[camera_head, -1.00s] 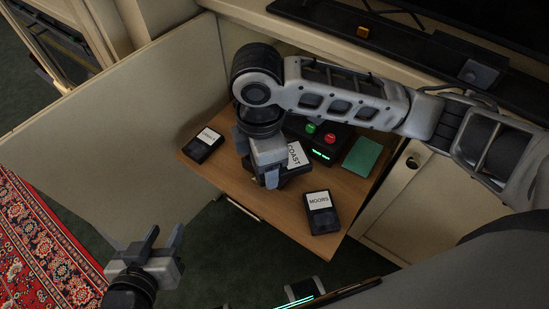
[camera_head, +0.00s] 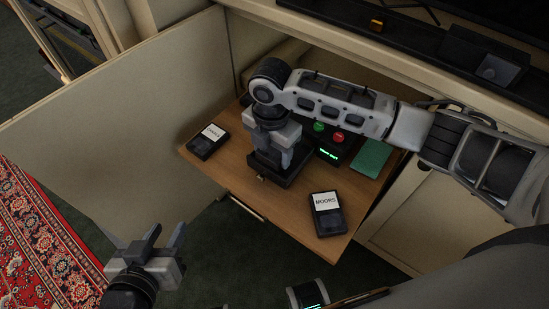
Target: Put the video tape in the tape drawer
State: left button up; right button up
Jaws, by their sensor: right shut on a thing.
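My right gripper (camera_head: 274,162) reaches down over the pull-out wooden shelf (camera_head: 238,182) and is shut on a dark tape (camera_head: 284,178). The gripper covers most of this tape and its label, and I cannot tell whether it touches the shelf. A black tape labelled MOORS (camera_head: 327,214) lies at the shelf's front right. Another black tape with a white label (camera_head: 208,141) lies at its left. A handle (camera_head: 247,209) shows below the shelf's front edge; no open drawer interior is visible. My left gripper (camera_head: 163,240) is open and empty, in front of the cabinet at lower left.
A black device (camera_head: 335,150) with a green and a red button and a green display stands behind my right gripper. A teal box or book (camera_head: 370,157) lies at the shelf's right. An open cabinet door (camera_head: 120,140) stands to the left. The shelf's front middle is clear.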

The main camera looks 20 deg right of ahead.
jog(key=shift+w+d+f, duration=0.2)
jog(key=shift+w+f, duration=0.15)
jog(key=shift+f, duration=0.15)
jog(key=shift+w+d+f, duration=0.2)
jog(key=shift+w+f, duration=0.1)
jog(key=shift+f, duration=0.15)
jog(key=shift+w+f+b, duration=0.1)
jog(key=shift+f+b, duration=0.4)
jog(key=shift+f, duration=1.1)
jog(key=shift+f, duration=0.1)
jog(key=o, duration=0.8)
jog(key=shift+d, duration=0.1)
jog(key=shift+c, duration=0.2)
